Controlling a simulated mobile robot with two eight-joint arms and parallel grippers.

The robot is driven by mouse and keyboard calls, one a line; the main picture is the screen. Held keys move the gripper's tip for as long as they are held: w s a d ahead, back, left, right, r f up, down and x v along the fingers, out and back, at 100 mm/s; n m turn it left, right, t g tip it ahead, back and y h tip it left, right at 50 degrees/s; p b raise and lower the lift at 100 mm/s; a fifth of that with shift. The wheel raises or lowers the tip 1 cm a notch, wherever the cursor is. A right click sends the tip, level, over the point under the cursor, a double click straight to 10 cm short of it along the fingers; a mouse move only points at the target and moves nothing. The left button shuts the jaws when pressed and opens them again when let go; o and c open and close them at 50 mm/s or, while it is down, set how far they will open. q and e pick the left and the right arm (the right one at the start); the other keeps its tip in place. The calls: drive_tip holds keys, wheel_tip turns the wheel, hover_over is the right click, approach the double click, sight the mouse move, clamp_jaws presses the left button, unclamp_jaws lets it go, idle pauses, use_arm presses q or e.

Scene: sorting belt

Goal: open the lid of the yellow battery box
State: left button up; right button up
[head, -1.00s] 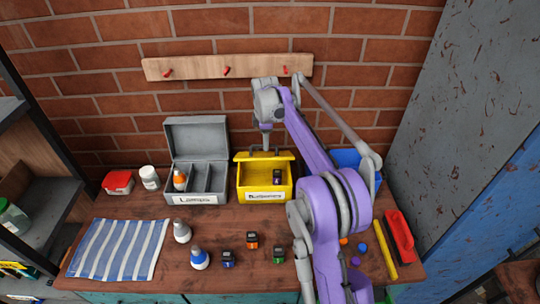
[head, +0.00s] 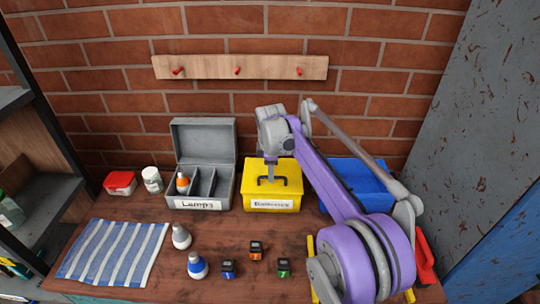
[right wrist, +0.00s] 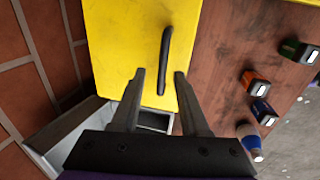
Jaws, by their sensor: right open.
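The yellow battery box (head: 250,198) stands at the back of the bench, with a white label on its front. Its lid (head: 254,170) looks shut, so the inside is hidden. A dark bar handle (head: 281,181) is on the lid. In the right wrist view the yellow lid (right wrist: 115,35) lies flat before the camera, with the handle (right wrist: 164,62) on it. My right gripper (right wrist: 160,73) is open and empty. Its fingertips are on either side of the handle's lower end in that view; I cannot tell whether they touch it. My left gripper is not in view.
The open grey lamp box (head: 200,203) is left of the yellow box, and a blue bin (head: 365,177) is right of it. Several small batteries and bulbs, including a blue bulb (head: 197,267), stand in front. A striped cloth (head: 112,254) lies front left.

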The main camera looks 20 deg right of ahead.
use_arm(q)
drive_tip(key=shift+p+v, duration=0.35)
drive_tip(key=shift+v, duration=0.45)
use_arm(e)
wheel_tip(320, 180, up, 10)
drive_tip(key=s, duration=0.2)
drive_tip(key=shift+s+f, duration=0.2)
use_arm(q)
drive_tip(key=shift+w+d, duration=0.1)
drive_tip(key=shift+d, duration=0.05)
use_arm(e)
drive_tip(key=shift+a, duration=0.15)
